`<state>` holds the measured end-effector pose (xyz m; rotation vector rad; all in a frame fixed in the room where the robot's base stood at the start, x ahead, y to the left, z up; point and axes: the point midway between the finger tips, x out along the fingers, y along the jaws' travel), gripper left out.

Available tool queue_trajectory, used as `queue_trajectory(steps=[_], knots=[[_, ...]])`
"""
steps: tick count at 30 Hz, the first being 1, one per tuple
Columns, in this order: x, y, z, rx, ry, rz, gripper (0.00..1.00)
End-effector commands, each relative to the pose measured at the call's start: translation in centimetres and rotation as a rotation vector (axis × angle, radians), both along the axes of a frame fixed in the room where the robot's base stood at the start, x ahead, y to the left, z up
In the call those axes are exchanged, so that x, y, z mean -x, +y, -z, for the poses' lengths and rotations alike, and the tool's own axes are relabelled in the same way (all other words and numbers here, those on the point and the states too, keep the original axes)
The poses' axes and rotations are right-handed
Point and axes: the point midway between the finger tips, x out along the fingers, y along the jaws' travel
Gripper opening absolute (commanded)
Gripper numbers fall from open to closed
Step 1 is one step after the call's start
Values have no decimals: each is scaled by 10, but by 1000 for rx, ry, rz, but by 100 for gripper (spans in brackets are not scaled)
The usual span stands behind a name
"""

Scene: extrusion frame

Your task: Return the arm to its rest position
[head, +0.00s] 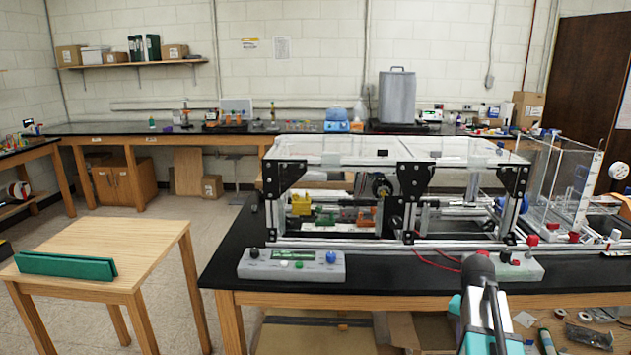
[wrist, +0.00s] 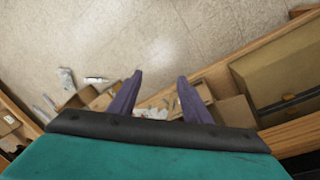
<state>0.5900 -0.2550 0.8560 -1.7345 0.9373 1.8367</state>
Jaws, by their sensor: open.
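My gripper shows in the wrist view (wrist: 160,92), its two purple fingers apart with nothing between them. It points down past the wooden edge of a bench, with the floor and a lower shelf of boxes below. In the head view my arm rises at the lower right, in front of the black-topped bench (head: 400,280); the fingers are hidden there. The extrusion frame (head: 410,185), with clear panels and black corner brackets, stands on that bench beyond my arm.
A grey control box (head: 291,265) with knobs sits at the bench's front left. A second box (head: 515,265) with red knobs is close behind my arm. A clear-walled tank (head: 563,185) stands at right. A small wooden table (head: 105,270) at left holds green bars (head: 67,265).

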Motion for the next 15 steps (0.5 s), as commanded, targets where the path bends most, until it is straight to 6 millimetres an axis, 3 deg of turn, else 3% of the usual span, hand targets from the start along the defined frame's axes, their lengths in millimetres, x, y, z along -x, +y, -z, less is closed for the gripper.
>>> queue_trajectory(steps=[3,15], knots=[[5,21,34,-21,44,-34,44],[34,86,133,-85,170,-150,44]])
